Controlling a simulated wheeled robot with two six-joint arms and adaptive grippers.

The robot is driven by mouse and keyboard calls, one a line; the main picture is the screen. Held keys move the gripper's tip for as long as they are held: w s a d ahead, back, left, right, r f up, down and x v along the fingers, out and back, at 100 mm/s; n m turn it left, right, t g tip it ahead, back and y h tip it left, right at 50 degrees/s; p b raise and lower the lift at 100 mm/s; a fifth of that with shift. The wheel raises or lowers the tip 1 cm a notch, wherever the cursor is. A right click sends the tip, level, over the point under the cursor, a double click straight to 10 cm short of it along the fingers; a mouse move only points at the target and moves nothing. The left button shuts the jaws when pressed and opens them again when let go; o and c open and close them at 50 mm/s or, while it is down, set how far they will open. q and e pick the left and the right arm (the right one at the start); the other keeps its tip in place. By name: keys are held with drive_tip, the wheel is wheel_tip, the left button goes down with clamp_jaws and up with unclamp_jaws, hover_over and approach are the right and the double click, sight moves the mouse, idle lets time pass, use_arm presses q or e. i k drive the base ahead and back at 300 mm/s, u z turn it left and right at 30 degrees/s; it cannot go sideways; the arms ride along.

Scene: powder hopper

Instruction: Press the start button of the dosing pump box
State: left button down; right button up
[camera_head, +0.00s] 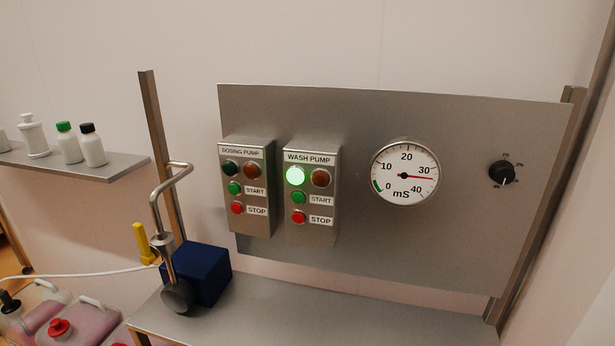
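The dosing pump box (247,226) is a grey metal box on the left part of the upright panel. Its green start button (234,188) sits beside the START label, above the red stop button (237,208). Its two lamps at the top, one dark green (231,168) and one dark red (257,171), look unlit. The wash pump box (312,235) stands just to its right, with its green lamp (296,176) brightly lit. Neither of my grippers is in view.
The panel (400,245) also carries a mS dial (404,172) and a black knob (501,173). Below, a metal table (330,310) bears a dark blue block (205,271) beside a bent steel pipe (156,205). Bottles stand on a shelf (110,168) at left. The table's right part is clear.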

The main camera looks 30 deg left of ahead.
sight(233, 190)
drive_tip(key=u, duration=1.35)
